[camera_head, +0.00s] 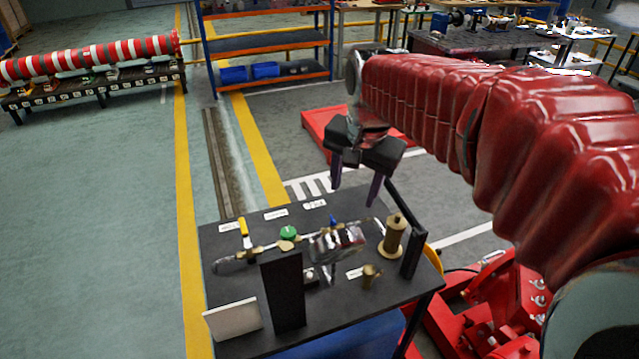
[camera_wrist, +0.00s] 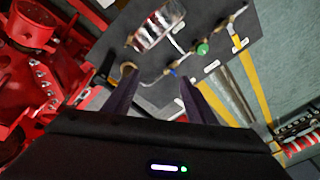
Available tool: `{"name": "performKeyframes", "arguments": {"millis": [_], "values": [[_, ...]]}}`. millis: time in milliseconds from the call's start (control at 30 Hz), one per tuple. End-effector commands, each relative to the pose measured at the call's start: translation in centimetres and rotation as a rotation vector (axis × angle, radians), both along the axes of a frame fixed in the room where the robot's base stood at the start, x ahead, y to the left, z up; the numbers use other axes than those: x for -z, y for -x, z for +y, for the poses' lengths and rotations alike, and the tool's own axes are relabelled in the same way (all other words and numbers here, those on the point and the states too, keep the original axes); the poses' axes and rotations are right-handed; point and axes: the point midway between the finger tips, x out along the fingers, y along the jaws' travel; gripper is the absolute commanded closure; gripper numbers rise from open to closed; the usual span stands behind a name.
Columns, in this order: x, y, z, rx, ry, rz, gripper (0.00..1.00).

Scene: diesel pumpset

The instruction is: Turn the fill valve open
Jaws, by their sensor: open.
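A small black table (camera_head: 232,338) carries a pipe line with a yellow lever handle (camera_head: 243,231), a green round knob (camera_head: 288,232) and a small blue handle (camera_head: 333,221). The labels are too small to read, so I cannot tell which is the fill valve. The wrist view also shows the yellow lever (camera_wrist: 237,41), green knob (camera_wrist: 202,49) and blue handle (camera_wrist: 173,71). My gripper (camera_head: 354,195) is open and empty, pointing down above the table's back edge, apart from the handles. The blue handle lies nearest the gap between its fingers in the wrist view (camera_wrist: 162,80).
A black upright post (camera_head: 284,290) and a white plate (camera_head: 233,319) are in front. Red machinery (camera_head: 480,310) is at lower right.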

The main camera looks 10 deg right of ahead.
Motion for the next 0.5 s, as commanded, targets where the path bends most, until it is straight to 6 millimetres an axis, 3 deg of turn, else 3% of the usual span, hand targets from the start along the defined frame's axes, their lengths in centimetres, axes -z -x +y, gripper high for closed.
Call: {"name": "performKeyframes", "arguments": {"millis": [500], "values": [[4.9,-11.0,0.1,0.398,-0.069,0.146,0.48]]}}
